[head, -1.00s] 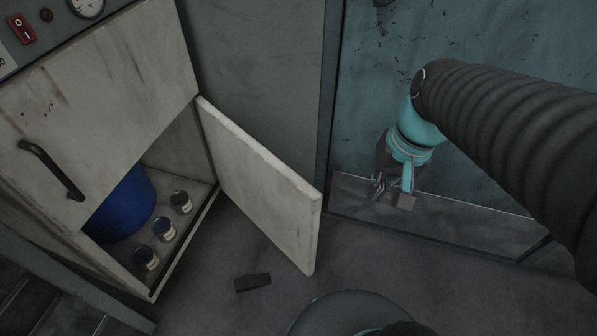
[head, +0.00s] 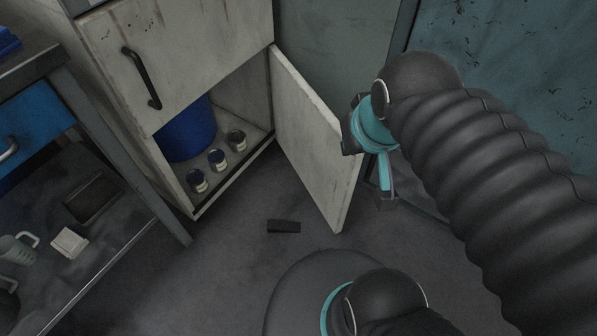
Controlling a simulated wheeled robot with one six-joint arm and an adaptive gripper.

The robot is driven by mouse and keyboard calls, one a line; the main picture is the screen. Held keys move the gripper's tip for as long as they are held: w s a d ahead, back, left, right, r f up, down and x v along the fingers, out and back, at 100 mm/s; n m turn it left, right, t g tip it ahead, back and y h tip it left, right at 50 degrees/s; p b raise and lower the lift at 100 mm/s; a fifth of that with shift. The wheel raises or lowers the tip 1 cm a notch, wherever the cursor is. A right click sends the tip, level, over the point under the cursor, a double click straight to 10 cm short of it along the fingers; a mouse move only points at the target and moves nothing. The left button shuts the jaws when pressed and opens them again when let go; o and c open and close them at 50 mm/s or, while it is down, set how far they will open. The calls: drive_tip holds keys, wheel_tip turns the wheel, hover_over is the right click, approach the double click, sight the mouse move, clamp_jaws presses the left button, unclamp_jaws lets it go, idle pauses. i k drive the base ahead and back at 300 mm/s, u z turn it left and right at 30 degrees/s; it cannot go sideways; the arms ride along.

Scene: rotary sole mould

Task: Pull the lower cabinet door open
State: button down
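The lower cabinet door (head: 312,147) is a pale, worn panel. It stands swung wide open on its right-hand hinge side, away from the cabinet (head: 207,41). Inside the lower compartment are a blue round container (head: 187,133) and 3 small labelled jars (head: 217,159). My gripper (head: 384,203) is just right of the door's free edge, partly behind my arm and wrist. It appears apart from the door, and its fingers are too small and hidden to tell whether they are open.
A dark block (head: 284,226) lies on the floor in front of the door. A workbench (head: 160,212) with a lower shelf stands at the left, holding a jug (head: 17,249) and a pale block (head: 69,242). A teal wall panel (head: 505,70) is behind my arm. Floor between bench and door is mostly clear.

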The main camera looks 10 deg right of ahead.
sight(310, 136)
drive_tip(key=u, duration=0.45)
drive_tip(key=k, duration=0.85)
drive_tip(key=z, duration=1.1)
drive_tip(key=i, duration=0.5)
drive_tip(key=z, duration=0.1)
